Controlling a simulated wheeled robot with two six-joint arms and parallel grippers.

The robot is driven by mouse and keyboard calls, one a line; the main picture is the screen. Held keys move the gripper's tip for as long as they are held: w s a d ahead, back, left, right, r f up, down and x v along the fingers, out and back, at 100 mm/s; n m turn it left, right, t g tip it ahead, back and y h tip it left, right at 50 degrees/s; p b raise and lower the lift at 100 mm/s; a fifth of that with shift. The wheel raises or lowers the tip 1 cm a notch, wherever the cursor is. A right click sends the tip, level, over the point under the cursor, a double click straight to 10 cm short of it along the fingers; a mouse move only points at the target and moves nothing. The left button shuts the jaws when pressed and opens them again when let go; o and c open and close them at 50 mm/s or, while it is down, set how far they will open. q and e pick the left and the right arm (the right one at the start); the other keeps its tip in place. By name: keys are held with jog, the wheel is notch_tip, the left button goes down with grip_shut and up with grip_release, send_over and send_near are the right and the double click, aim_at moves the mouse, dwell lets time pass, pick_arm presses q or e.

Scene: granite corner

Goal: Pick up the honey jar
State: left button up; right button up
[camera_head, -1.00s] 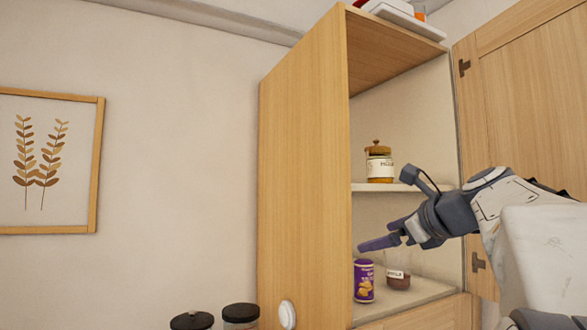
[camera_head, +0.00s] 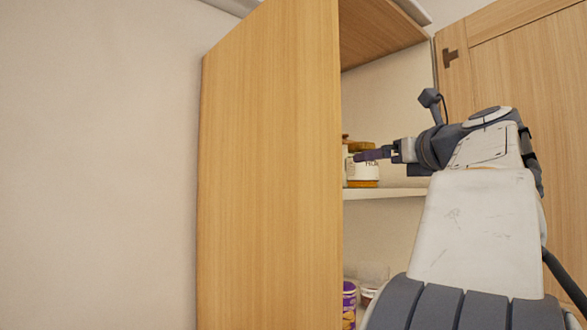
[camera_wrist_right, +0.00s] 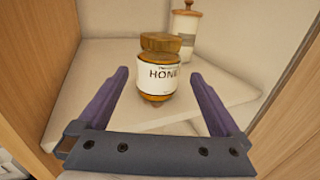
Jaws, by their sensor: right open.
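The honey jar (camera_wrist_right: 157,72) stands upright on a white cabinet shelf. It has a white label reading HONE and an amber lid. In the head view the honey jar (camera_head: 364,172) is partly hidden behind my right gripper and the cabinet's side panel. My right gripper (camera_head: 372,154) is at the shelf's height, in front of the jar. In the right wrist view my right gripper (camera_wrist_right: 158,80) is open, with one purple finger on each side of the jar's lower front. I cannot tell whether either finger touches it. My left gripper is not in view.
The cabinet's side panel (camera_head: 270,170) is on the left, an open door (camera_head: 520,60) on the right. A purple can (camera_head: 349,300) sits on the shelf below.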

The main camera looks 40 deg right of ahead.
aim_at(354, 165)
jog(key=p+x, duration=0.1)
jog(key=x, duration=0.4)
jog(key=shift+a+r+p, duration=0.1)
jog(key=shift+r+p, duration=0.1)
jog(key=shift+p, duration=0.15)
jog(key=shift+w+f, duration=0.1)
jog(key=shift+w, duration=0.3)
jog(key=x, duration=0.1)
jog(key=p+x, duration=0.2)
jog(key=x, duration=0.1)
jog(key=shift+f, duration=0.35)
jog(key=shift+w+d+f, duration=0.1)
jog(key=shift+w+d, duration=0.25)
jog(key=shift+w, duration=0.2)
grip_shut()
